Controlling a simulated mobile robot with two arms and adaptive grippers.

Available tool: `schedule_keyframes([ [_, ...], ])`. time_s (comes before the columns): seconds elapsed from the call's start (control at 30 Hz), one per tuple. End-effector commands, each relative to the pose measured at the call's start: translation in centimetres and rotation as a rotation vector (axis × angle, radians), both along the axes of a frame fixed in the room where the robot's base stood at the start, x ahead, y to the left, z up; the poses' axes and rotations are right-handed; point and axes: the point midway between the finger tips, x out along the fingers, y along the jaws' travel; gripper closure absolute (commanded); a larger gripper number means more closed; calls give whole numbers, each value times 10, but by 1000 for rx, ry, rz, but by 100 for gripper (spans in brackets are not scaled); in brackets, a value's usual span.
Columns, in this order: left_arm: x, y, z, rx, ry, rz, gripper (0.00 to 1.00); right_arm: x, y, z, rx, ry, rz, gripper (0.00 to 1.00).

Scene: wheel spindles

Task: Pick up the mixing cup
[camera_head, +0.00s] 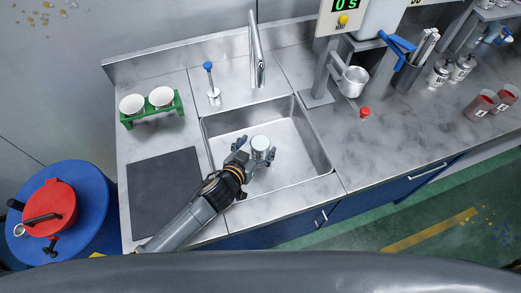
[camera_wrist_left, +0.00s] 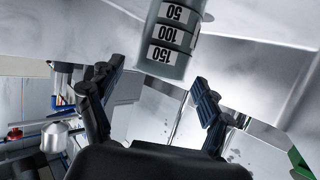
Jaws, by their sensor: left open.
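A pale grey cup (camera_head: 261,143), which appears to be the mixing cup, stands in the sink basin. My right gripper is not in view.
The steel sink (camera_head: 312,172) has a faucet (camera_head: 256,50) behind it. A green rack (camera_head: 152,112) with two white cups and a dark mat (camera_head: 165,190) lie to the left. A metal pot (camera_head: 353,82) hangs at a machine to the right. Red cups (camera_head: 482,105) stand farther right.

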Motion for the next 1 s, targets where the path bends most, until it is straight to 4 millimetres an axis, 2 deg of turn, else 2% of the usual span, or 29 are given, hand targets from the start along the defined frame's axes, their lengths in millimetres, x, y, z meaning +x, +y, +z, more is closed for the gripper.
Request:
schedule_keyframes([
  [0.17,8,-4,-4,2,0,-2,21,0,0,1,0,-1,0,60],
  [0.53,47,-25,-22,2,0,-1,21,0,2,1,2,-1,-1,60],
  [0.87,52,-27,-25,1,2,-1,21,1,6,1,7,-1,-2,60],
  [0.97,52,-27,-25,1,2,-1,38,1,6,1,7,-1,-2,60],
  [1.0,52,-27,-25,1,2,-1,46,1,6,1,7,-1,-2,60],
])
